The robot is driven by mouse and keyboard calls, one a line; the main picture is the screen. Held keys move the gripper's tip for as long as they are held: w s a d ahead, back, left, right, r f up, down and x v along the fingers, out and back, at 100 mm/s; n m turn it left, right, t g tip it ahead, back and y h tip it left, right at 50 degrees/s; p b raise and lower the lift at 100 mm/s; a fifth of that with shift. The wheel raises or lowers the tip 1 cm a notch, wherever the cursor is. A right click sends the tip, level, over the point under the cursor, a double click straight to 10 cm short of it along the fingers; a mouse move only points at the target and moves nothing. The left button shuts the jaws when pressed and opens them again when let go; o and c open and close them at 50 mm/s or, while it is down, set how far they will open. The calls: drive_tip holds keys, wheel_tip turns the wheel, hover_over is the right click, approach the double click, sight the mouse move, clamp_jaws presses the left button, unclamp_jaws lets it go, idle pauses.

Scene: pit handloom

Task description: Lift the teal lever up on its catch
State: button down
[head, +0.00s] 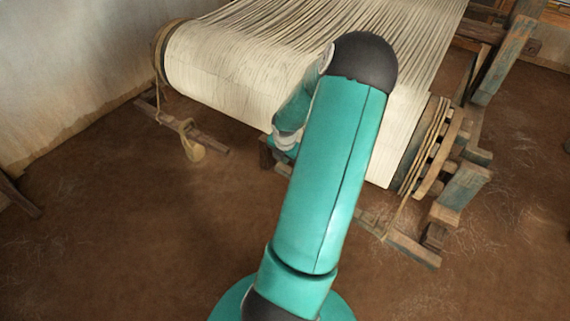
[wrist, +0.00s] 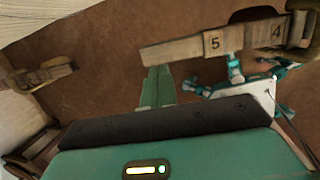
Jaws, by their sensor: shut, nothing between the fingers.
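I cannot make out a plainly teal lever in either view. In the wrist view a worn wooden bar (wrist: 184,48) with number tags 5 and 4 comes in from the right. Its free end lies just beyond my fingertips in the picture; contact cannot be judged. My gripper (wrist: 157,82) is shut and empty, its two green fingers side by side. In the head view my arm hides my gripper. There a low wooden bar (head: 412,250) with a bluish tint stands under the right end of the loom roller, partly hidden by my arm.
The loom's big roller of cream warp (head: 230,72) fills the top middle. A second wooden bar (head: 205,140) with a hanging weight (head: 192,152) is at its left. A blue-grey post (head: 462,186) stands right. The brown floor in front is clear.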

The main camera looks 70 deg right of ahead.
sight(284, 168)
drive_tip(key=shift+x, duration=2.25)
drive_tip(key=shift+w+f, duration=0.1)
drive_tip(key=shift+f, duration=0.6)
drive_tip(key=shift+w+r, duration=0.1)
